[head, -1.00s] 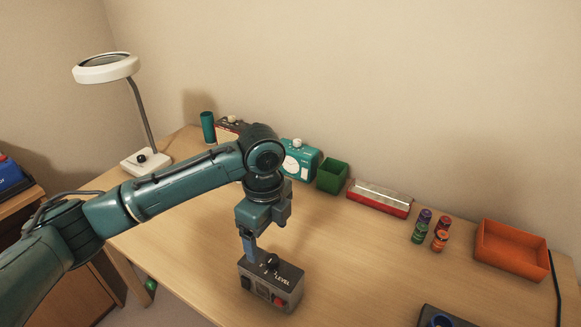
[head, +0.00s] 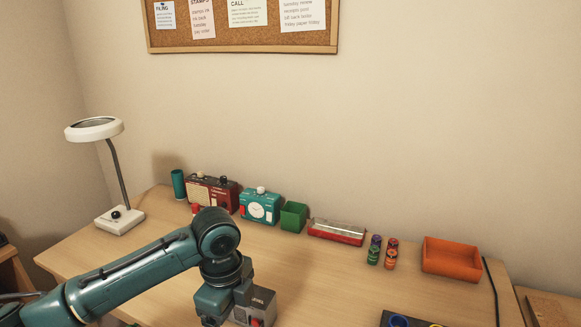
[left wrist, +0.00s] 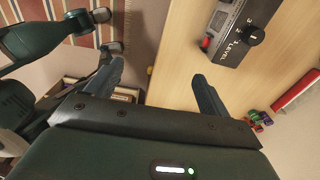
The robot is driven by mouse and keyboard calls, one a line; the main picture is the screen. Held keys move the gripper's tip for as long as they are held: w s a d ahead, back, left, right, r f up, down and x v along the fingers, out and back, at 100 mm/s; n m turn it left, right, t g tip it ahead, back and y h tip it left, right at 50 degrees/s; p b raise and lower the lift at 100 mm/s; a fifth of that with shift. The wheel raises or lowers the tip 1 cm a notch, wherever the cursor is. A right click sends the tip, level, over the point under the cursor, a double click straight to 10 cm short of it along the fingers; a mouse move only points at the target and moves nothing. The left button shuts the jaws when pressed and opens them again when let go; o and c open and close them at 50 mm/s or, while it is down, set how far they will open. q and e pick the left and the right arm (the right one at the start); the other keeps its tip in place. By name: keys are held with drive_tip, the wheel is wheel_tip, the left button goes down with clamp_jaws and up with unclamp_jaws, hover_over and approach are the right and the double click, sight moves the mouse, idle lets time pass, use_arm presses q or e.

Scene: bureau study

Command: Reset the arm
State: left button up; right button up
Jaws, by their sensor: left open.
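My left arm comes in from the left in the head view, and its gripper points down at the bottom edge, with the fingertips out of sight there. In the left wrist view the left gripper (left wrist: 160,78) is open, with nothing between its fingers. The grey box marked LEVEL (left wrist: 236,38) has a black knob (left wrist: 254,36) and a red part. It lies on the desk beyond the right-hand finger, apart from it. In the head view this box (head: 264,307) is partly hidden behind the gripper. My right gripper is not seen.
Along the back of the desk stand a lamp (head: 119,219), a teal cylinder (head: 178,184), a red radio (head: 212,192), a teal clock (head: 260,207), a green bin (head: 293,217), a red-and-silver box (head: 336,232), several small cans and an orange tray (head: 451,270). The desk's middle is clear.

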use_arm(q)
drive_tip(key=s+d+f+n+t+h, duration=0.5)
drive_tip(key=d+f+n+h, duration=0.2)
drive_tip(key=d+f+n, duration=0.4)
drive_tip(key=s+a+f+n+t+y, duration=0.2)
drive_tip(key=s+a+f+n, duration=0.1)
drive_tip(key=a, duration=0.4)
drive_tip(key=s+a+f+n+t+y, duration=0.2)
drive_tip(key=s+a+f+n+t, duration=0.1)
drive_tip(key=s+a+n, duration=0.2)
drive_tip(key=s+a+p, duration=0.1)
drive_tip(key=s+a, duration=0.1)
drive_tip(key=a, duration=0.1)
drive_tip(key=shift+s+t, duration=0.2)
drive_tip(key=shift+t, duration=0.1)
